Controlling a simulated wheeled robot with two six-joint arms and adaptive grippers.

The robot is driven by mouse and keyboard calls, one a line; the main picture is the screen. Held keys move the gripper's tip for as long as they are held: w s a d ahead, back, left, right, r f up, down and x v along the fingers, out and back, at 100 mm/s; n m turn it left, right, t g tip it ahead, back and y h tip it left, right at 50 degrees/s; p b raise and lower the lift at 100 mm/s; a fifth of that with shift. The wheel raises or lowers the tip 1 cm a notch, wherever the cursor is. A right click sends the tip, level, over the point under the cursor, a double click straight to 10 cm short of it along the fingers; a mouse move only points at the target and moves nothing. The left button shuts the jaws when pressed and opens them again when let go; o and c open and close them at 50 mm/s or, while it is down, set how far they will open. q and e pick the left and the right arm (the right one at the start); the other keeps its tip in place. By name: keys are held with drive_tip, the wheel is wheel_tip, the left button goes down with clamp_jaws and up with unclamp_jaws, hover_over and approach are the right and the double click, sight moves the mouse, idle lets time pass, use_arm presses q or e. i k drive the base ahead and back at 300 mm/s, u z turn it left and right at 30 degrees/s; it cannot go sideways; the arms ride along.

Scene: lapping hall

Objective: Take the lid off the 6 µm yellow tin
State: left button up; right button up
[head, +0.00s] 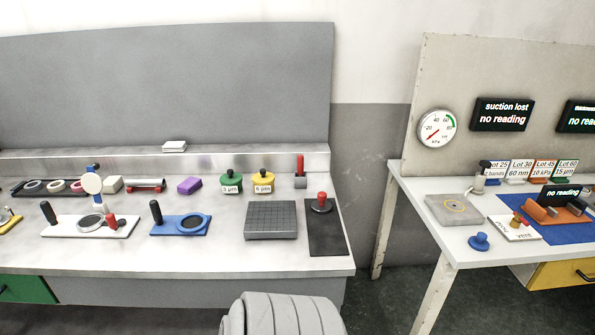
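The yellow tin (263,185) with the 6 µm label stands upright near the back of the left bench. Its lid (263,175) is on it, with a dark knob on top. A green tin (231,185) labelled 3 µm stands just to its left, also with a dark knob. Neither of my grippers shows in the head view.
In front of the tin lies a grooved grey plate (270,221). A black mat (326,240) with a red-knobbed piece (322,203) is to the right. A purple block (189,186) lies left of the green tin. A red-handled item (300,171) stands right of the yellow tin. A second bench (448,244) is at right.

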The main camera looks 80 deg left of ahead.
sight(262, 177)
drive_tip(key=i, duration=0.65)
drive_tip(key=u, duration=3.25)
